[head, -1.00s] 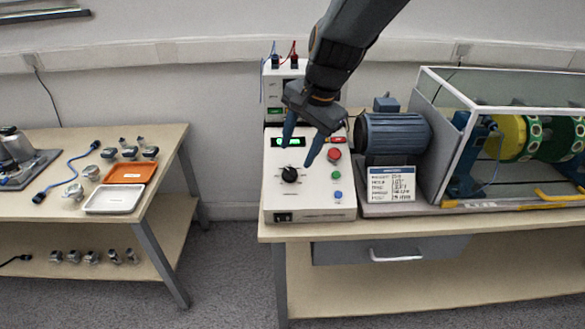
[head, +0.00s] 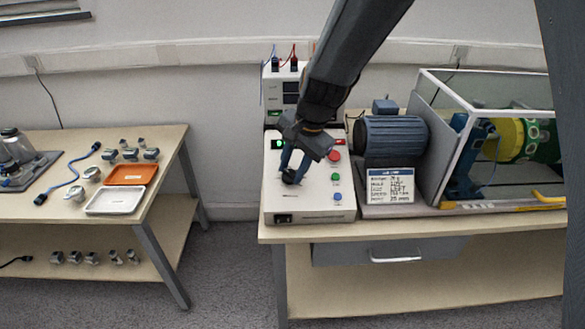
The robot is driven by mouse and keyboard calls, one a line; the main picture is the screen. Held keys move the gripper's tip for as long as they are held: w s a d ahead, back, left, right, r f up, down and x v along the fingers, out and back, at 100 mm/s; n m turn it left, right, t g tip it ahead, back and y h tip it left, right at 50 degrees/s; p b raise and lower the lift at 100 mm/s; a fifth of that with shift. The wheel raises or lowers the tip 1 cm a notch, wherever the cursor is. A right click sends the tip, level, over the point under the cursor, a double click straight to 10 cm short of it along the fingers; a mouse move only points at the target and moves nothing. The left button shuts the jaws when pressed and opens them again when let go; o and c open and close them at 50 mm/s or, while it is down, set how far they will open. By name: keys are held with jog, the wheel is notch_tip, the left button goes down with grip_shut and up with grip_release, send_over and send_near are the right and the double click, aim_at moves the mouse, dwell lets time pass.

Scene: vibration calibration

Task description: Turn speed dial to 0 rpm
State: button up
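The black speed dial (head: 289,177) is on the sloped top of the white control box (head: 315,205), and my gripper partly covers it. My gripper (head: 294,173) is right at the dial, with its blue fingers pointing down. The fingers look close together around the dial, one on each side. I cannot tell from this view whether they press on it. The dial's pointer and scale are mostly hidden.
Red (head: 333,156), green (head: 335,177) and blue (head: 337,196) buttons sit right of the dial. A blue motor (head: 392,134) and a label card (head: 391,185) stand to the right. A glass-walled guard (head: 480,85) is beyond. The left table (head: 175,140) is apart, across a gap.

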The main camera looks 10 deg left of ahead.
jog(key=c, duration=0.3)
jog(key=shift+n+p, duration=0.4)
dwell(0.3)
jog(key=n+p, duration=0.1)
jog(key=n+h+p, duration=0.1)
jog(key=shift+a+r+n+g, duration=0.1)
jog(key=shift+a+n+g, duration=0.05)
jog(key=shift+n+g, duration=0.15)
jog(key=n, duration=0.2)
jog(key=n+h+p, duration=0.1)
jog(key=n, duration=0.1)
jog(key=shift+a+h+p, duration=0.2)
jog(key=shift+h+p, duration=0.1)
jog(key=n+h, duration=0.1)
jog(key=n, duration=0.3)
jog(key=shift+s+a, duration=0.1)
jog(key=shift+a, duration=0.05)
jog(key=n, duration=0.2)
jog(key=n+t+h, duration=0.1)
jog(key=n, duration=0.2)
jog(key=shift+s+a+t+h, duration=0.1)
jog(key=shift+s+t+h, duration=0.05)
jog(key=shift+t+h, duration=0.15)
jog(key=shift+f+n, duration=0.2)
jog(key=shift+n, duration=0.1)
jog(key=o, duration=1)
jog(key=shift+o, duration=0.2)
